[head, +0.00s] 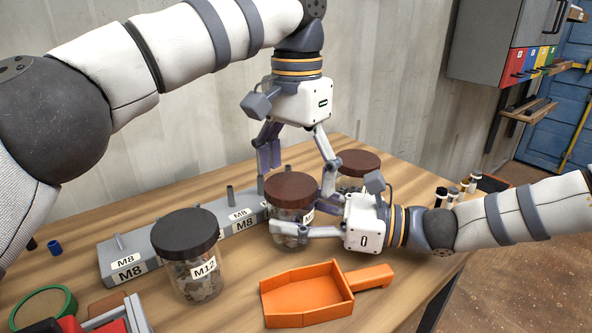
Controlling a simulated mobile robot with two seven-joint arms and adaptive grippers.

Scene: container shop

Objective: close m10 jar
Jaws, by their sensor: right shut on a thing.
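A clear jar (289,240) with a brown lid (289,187) stands upright in the middle of the table. Its label is mostly covered, so I cannot read it. The lid sits on top of the jar; I cannot tell whether it is tight. My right gripper (297,224) comes in from the right and is shut on this jar's body. My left gripper (298,176) points down from above, fingers spread, one at each side of the lid and apart from each other. I cannot tell if they touch the lid.
A black-lidded M12 jar (196,278) stands front left. Another brown-lidded jar (358,162) stands behind my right gripper. A grey M8 rack (125,262) with upright pegs lies behind. An orange scoop (300,301) lies in front. Small bottles (452,196) stand at the right edge.

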